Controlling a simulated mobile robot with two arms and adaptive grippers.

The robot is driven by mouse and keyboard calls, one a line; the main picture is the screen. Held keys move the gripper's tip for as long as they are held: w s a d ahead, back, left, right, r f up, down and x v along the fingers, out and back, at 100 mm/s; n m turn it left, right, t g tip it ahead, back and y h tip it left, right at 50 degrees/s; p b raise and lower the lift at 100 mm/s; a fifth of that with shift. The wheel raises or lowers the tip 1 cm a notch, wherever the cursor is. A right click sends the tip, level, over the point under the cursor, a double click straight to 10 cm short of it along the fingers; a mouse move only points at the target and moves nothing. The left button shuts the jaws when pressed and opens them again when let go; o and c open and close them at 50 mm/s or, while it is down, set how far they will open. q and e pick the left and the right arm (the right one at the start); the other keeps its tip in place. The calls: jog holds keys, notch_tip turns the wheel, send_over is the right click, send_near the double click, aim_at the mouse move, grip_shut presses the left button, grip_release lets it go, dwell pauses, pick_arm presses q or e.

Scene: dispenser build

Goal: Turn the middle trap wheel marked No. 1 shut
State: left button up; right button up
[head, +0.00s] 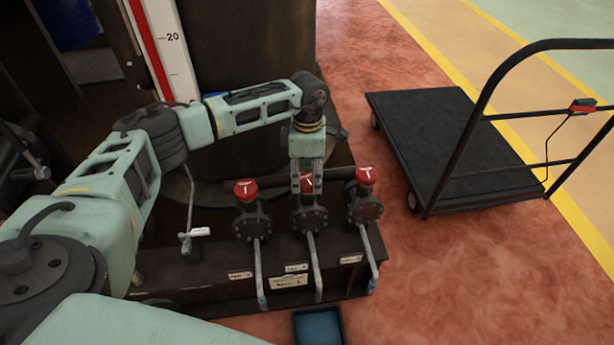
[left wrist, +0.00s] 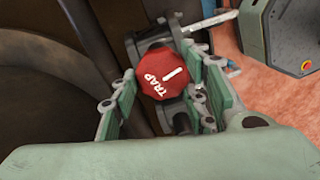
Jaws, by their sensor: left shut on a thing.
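Three red wheels sit on dark valves in a row in the head view. The middle trap wheel (head: 306,186) is partly hidden by my left gripper (head: 306,172), which reaches down onto it from above. The left wrist view shows its red face (left wrist: 160,78) with the word TRAP and a white bar, between the two green fingers of the left gripper (left wrist: 165,92). The fingers are shut on the wheel's sides. The left wheel (head: 246,189) and the right wheel (head: 366,175) stand free on either side. My right gripper is not in view.
Bent spouts run down from the valves over a dark bench (head: 215,282) with small label plates. A blue tray (head: 318,327) stands below. A lever with a white tag (head: 200,232) is left of the valves. A black flatbed cart (head: 455,135) stands at the right on red floor.

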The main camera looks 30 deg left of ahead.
aim_at(309, 175)
pick_arm(q)
jog(key=shift+a+m+b, duration=0.1)
jog(key=shift+m+b, duration=0.2)
jog(key=shift+m, duration=1.1)
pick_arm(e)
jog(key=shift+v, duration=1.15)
pick_arm(q)
jog(key=shift+w, duration=0.1)
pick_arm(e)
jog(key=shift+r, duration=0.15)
pick_arm(q)
jog(key=o, duration=1.1)
jog(key=r, duration=1.2)
jog(key=shift+w, duration=0.4)
